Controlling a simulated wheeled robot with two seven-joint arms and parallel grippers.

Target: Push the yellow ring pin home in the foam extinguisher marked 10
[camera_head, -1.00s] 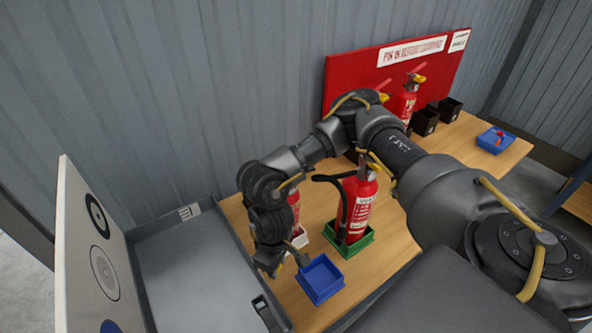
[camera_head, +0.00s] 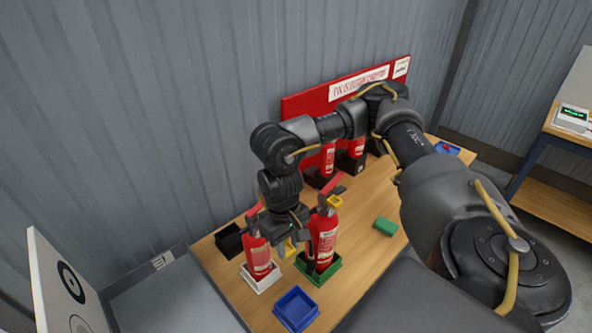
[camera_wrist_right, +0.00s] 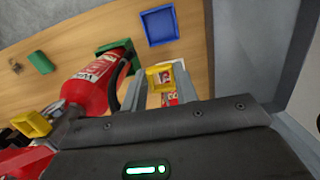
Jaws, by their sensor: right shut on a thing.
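A red extinguisher (camera_head: 322,240) stands upright in a green tray (camera_head: 318,272), with a yellow piece (camera_head: 334,201) at its top. It also shows in the right wrist view (camera_wrist_right: 88,85). A smaller red extinguisher (camera_head: 259,258) stands in a white tray (camera_head: 262,279), partly behind my arm. My right gripper (camera_head: 291,240) points down between the two. It is shut on a yellow ring pin (camera_head: 290,248), which shows between the fingers in the right wrist view (camera_wrist_right: 160,76). I cannot read a 10 on either extinguisher. The pin hole is hidden. My left gripper is not in view.
An empty blue tray (camera_head: 296,309) lies at the table's front. A black box (camera_head: 229,241) stands left of the white tray. A green block (camera_head: 386,226) lies to the right on bare wood. More extinguishers stand by the red board (camera_head: 306,107) at the back.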

